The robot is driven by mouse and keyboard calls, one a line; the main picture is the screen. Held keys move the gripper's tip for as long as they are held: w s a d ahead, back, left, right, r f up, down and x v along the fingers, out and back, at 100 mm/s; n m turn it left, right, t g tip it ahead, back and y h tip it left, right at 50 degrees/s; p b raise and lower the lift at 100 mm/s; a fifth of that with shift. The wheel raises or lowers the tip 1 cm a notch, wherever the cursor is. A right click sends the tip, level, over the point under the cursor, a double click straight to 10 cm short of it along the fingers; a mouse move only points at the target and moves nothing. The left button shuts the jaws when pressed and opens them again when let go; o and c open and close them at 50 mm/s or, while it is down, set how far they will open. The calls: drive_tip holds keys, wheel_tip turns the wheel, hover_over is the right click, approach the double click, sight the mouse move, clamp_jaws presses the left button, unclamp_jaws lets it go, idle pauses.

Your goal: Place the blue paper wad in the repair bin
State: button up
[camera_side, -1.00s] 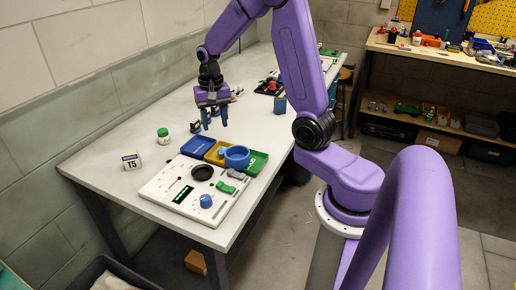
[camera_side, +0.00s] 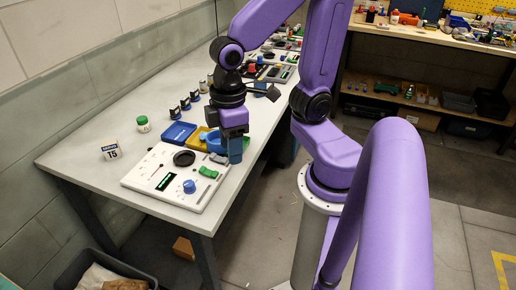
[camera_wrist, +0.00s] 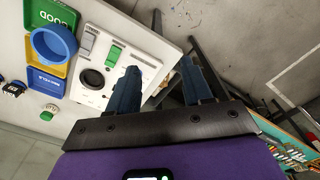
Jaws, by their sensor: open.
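A small blue lump (camera_side: 189,187), which looks like the paper wad, sits on the white panel (camera_side: 150,165) near its front right, beside a green switch (camera_side: 208,172). In the wrist view I cannot make it out. A blue tray (camera_side: 179,132) and a yellow tray (camera_side: 203,133) lie behind the panel. The wrist view shows a green tray labelled GOOD (camera_wrist: 52,14); the blue one reads RECYCLE (camera_wrist: 45,82). I cannot read the yellow tray's label (camera_wrist: 57,69). My gripper (camera_side: 235,156) points down at the table's right edge, empty; its open fingers show in the wrist view (camera_wrist: 160,68).
A blue bowl (camera_side: 214,143) sits at the trays, partly hidden by my gripper. A green-capped jar (camera_side: 143,124), a box marked T5 (camera_side: 111,150) and several stamp-like items (camera_side: 185,104) stand left and behind. A dark floor crate (camera_side: 100,268) is below the bench.

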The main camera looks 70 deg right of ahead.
drive_tip(key=s+n, duration=0.4)
drive_tip(key=s, duration=0.2)
drive_tip(key=shift+d, duration=0.15)
idle(1.1)
